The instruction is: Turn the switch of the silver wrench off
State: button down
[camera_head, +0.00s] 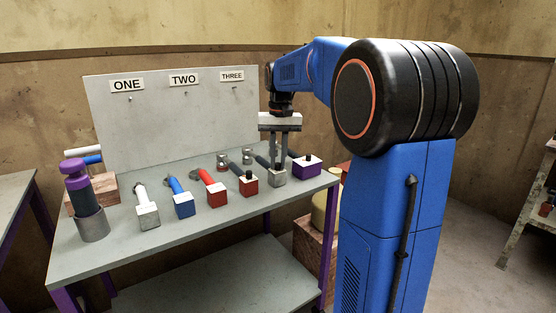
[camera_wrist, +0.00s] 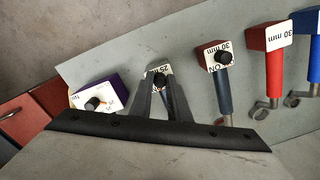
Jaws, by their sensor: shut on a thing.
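The silver wrench (camera_head: 278,178) lies on the grey table, with a square silver block at its near end and a dark handle. In the wrist view its white label face reads "25" and carries a round black switch knob (camera_wrist: 159,81). My gripper (camera_head: 278,167) points straight down onto this block. In the wrist view my gripper's two fingers (camera_wrist: 160,86) stand either side of the knob, shut on it. The fingers partly hide the label and handle, so I cannot read the switch's on or off mark.
A purple-block wrench (camera_head: 306,166) lies close to the right. A red-block wrench with dark handle (camera_head: 248,186) lies close to the left, then red (camera_head: 217,194), blue (camera_head: 184,205) and white (camera_head: 148,215) ones. A board (camera_head: 170,120) labelled ONE, TWO, THREE stands behind.

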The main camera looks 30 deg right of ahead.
jog(key=shift+m, duration=0.9)
jog(key=c, duration=1.7)
grip_release()
jog(key=shift+o, duration=0.2)
notch_tip(320, 180, up, 17)
jog(key=shift+s+d+r, duration=0.2)
jog(key=shift+d, duration=0.15)
